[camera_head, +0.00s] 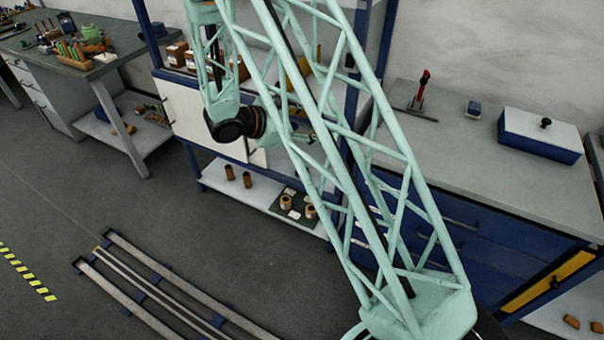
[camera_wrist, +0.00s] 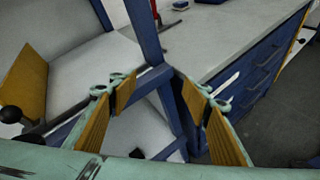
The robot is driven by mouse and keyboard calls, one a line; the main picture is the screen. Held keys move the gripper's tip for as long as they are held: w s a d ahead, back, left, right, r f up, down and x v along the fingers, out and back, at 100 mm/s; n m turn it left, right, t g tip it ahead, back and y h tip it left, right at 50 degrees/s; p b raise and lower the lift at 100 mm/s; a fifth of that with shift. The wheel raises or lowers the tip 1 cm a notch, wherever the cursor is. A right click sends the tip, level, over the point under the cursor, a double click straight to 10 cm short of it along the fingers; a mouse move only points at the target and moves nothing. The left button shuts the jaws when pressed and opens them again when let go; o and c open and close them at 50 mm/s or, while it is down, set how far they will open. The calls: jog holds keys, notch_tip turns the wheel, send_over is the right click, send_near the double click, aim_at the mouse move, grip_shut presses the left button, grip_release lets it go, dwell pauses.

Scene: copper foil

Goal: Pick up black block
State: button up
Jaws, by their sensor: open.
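No thing is plainly a black block. A small dark block (camera_head: 473,109) with a bluish look stands on the grey right-hand workbench (camera_head: 455,150) in the head view; I cannot tell if it is the black one. My gripper (camera_wrist: 157,95) is open in the wrist view, with ribbed ochre pads apart and nothing between them. It points toward a blue shelf post and the bench edge, away from the small block. In the head view my lattice arm covers much of the middle, and the fingers cannot be made out.
A blue box with a white lid (camera_head: 540,133) and a red upright tool (camera_head: 421,90) stand on the right bench. The blue shelf post (camera_wrist: 146,32) is close ahead of my gripper. Brown cylinders (camera_head: 230,173) are on the low shelf. Floor rails (camera_head: 150,290) lie at lower left.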

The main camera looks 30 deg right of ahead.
jog(key=w+a+f+n+t, duration=0.2)
jog(key=w+f+n, duration=0.1)
jog(key=f, duration=0.9)
jog(key=w+a+f+n+t+y+b, duration=0.1)
jog(key=w+f+n, duration=0.3)
jog(key=f, duration=0.8)
jog(key=w+a+f+n+t+y, duration=0.1)
jog(key=w+a+f+n+t, duration=0.3)
jog(key=f, duration=0.8)
jog(key=shift+w+b, duration=0.2)
jog(key=shift+b, duration=0.1)
jog(key=shift+d+f, duration=0.1)
jog(key=shift+f, duration=0.05)
jog(key=b+x, duration=0.1)
jog(key=x, duration=0.6)
jog(key=shift+w+d+f, duration=0.1)
jog(key=shift+w+f, duration=0.1)
jog(key=shift+w+d+f, duration=0.15)
jog(key=shift+w+d, duration=0.15)
jog(key=shift+b+x, duration=0.95)
jog(key=shift+x, duration=1.65)
jog(key=shift+w, duration=0.1)
